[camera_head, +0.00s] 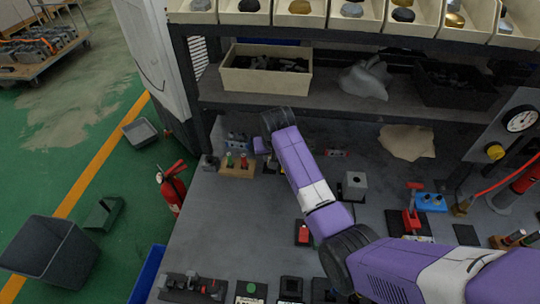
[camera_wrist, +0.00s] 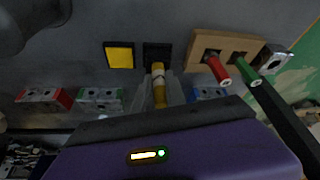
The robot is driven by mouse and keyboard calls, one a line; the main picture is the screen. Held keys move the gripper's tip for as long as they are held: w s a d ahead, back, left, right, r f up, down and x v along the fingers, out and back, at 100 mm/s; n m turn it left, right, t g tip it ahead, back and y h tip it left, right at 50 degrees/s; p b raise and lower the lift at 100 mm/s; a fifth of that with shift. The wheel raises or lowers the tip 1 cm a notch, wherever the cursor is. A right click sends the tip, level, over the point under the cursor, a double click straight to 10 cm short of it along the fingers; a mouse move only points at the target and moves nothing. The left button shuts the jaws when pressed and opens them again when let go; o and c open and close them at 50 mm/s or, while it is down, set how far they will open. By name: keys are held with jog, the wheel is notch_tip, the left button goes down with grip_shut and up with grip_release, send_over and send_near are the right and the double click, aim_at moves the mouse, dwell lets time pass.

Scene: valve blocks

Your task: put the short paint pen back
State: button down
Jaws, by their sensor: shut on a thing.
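My gripper (camera_wrist: 160,98) is shut on a short yellow paint pen (camera_wrist: 158,84), whose pale end points away from my palm. The pen's end appears in front of a black square (camera_wrist: 152,50); I cannot tell whether they touch. A wooden pen holder (camera_wrist: 232,40) is to the right of the held pen, with a red pen (camera_wrist: 217,68) and a green pen (camera_wrist: 246,70) in it. In the head view the holder (camera_head: 238,171) stands at the left of the bench, just left of my gripper. My arm hides the held pen there.
A yellow square (camera_wrist: 119,56) lies left of the black one. Valve blocks, one with red ends (camera_wrist: 44,97) and one with green (camera_wrist: 99,97), are nearby. A shelf with a cream bin (camera_head: 266,80) overhangs the back of the bench. A grey block (camera_head: 354,186) stands right of my arm.

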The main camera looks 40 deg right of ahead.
jog(key=c, duration=1.4)
grip_release()
jog(key=shift+f, duration=0.15)
